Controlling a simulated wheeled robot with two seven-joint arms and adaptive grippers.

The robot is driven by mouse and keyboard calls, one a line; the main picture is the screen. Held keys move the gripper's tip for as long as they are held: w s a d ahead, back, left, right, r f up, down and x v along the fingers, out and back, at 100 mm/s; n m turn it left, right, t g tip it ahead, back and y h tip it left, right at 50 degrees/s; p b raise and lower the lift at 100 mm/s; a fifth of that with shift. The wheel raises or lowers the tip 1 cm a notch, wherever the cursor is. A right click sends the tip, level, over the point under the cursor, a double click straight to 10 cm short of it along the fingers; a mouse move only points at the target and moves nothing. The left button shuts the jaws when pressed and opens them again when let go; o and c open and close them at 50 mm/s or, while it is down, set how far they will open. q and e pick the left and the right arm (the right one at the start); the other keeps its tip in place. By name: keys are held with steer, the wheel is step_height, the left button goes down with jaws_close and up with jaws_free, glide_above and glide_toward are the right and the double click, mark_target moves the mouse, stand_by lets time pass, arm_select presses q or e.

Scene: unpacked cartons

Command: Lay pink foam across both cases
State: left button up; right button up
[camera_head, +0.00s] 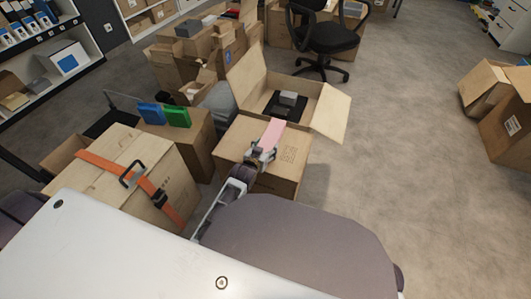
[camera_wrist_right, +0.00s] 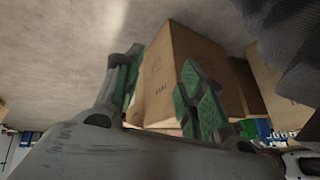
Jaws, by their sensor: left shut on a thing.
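The pink foam (camera_head: 271,134) is a flat light-pink strip in the head view. My left gripper (camera_head: 264,153) is shut on its near end and holds it at the open carton's near side. A blue case (camera_head: 150,113) and a green case (camera_head: 177,117) stand close side by side on a carton, to the left of the foam. The foam is apart from both. My right gripper (camera_wrist_right: 162,62) shows only in its wrist view, its green-padded fingers spread with nothing clearly between them.
The open carton (camera_head: 257,150) holds a black item with a grey block (camera_head: 288,98). A carton with an orange strap (camera_head: 100,155) stands at left. More cartons and an office chair (camera_head: 325,38) are behind. Floor at right is clear up to other cartons (camera_head: 507,125).

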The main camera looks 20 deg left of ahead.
arm_select(q)
steer(key=shift+f+b, duration=0.35)
steer(key=shift+f, duration=0.85)
arm_select(e)
steer(key=f, duration=0.2)
steer(key=shift+s+a+f, duration=0.1)
steer(key=shift+a+f, duration=0.15)
steer(key=shift+f, duration=0.15)
arm_select(q)
steer(key=shift+f, duration=0.15)
steer(key=o, duration=0.8)
